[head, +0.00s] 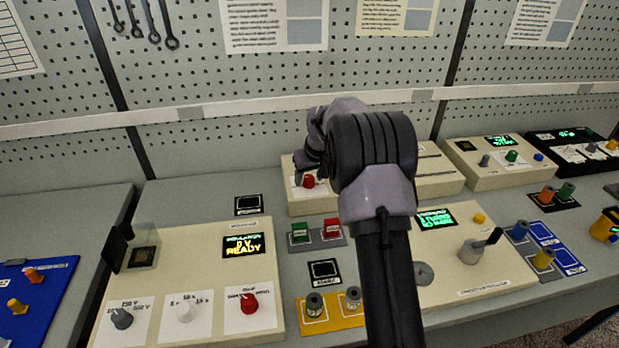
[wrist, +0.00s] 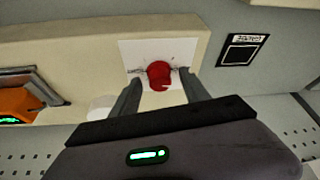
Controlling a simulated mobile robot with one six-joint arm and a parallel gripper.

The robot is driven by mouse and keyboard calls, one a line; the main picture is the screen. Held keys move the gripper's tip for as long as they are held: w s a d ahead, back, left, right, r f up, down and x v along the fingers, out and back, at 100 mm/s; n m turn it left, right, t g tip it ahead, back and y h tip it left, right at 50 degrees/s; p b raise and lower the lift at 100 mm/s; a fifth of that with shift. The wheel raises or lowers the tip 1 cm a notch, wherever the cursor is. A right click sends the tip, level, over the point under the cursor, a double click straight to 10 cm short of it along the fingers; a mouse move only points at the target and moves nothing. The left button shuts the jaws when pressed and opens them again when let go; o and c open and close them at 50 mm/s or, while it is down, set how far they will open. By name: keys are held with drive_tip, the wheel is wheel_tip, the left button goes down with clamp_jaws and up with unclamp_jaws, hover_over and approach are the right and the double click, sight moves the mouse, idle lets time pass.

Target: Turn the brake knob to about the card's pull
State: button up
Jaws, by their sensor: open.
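A red knob (head: 308,181) sits on a white plate on the front of the cream box (head: 433,185) at the back middle. In the wrist view the red knob (wrist: 159,75) lies between the tips of my open gripper (wrist: 161,82). A finger stands close on each side of it; I cannot tell whether either touches. In the head view my arm hides much of the box and most of the gripper. Several printed cards, such as one on the pegboard (head: 274,24), are in view, but their text is too small to read.
A cream console (head: 190,250) with grey, white and red knobs and a lit "READY" display stands front left. Green and red blocks (head: 317,235) lie before the back box. Another console (head: 470,285) with a crank stands right. A small black-framed card (wrist: 243,50) lies beside the box.

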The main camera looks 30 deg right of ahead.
drive_tip(key=shift+c, duration=0.2)
clamp_jaws()
drive_tip(key=m+h, duration=0.1)
drive_tip(key=m, duration=0.2)
drive_tip(key=shift+a+m, duration=0.15)
drive_tip(key=shift+m, duration=0.15)
drive_tip(key=shift+m+g+h, duration=0.5)
drive_tip(key=shift+m+h, duration=0.1)
drive_tip(key=shift+m, duration=0.8)
